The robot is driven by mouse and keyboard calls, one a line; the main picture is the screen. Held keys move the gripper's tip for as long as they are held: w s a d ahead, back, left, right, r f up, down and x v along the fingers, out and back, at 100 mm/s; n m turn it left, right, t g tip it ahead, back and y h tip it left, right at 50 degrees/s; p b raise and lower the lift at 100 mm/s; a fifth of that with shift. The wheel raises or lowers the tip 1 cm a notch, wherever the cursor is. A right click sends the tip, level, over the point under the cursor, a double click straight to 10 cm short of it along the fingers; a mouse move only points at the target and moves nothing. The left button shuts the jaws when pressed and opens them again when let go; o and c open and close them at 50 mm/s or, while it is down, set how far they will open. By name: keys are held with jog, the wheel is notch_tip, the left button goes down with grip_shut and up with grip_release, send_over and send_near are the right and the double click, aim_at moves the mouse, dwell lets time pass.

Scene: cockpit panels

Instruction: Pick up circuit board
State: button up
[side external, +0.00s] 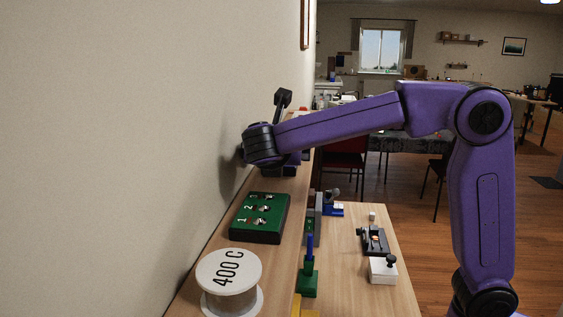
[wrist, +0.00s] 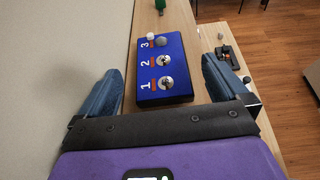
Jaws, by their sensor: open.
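I cannot make out a circuit board for certain in either view. My gripper (wrist: 160,66) is open, with one blue finger on each side of the wrist view and nothing held between them. Ahead of and between the fingers is a blue switch panel (wrist: 176,88) marked 1, 2 and 3, with metal switches. I cannot tell whether the fingers touch it. In the side external view, my wrist is over the far part of the shelf by the wall, and the fingertips are mostly hidden.
A lower desk to the right holds a black device (side external: 373,241) and a white box with a black knob (side external: 383,271). The wall is close on the left.

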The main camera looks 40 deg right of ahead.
jog(key=x, duration=0.5)
jog(key=shift+w+d+f, duration=0.15)
jog(key=shift+w+d, duration=0.05)
jog(key=shift+w, duration=0.1)
jog(key=c, duration=1)
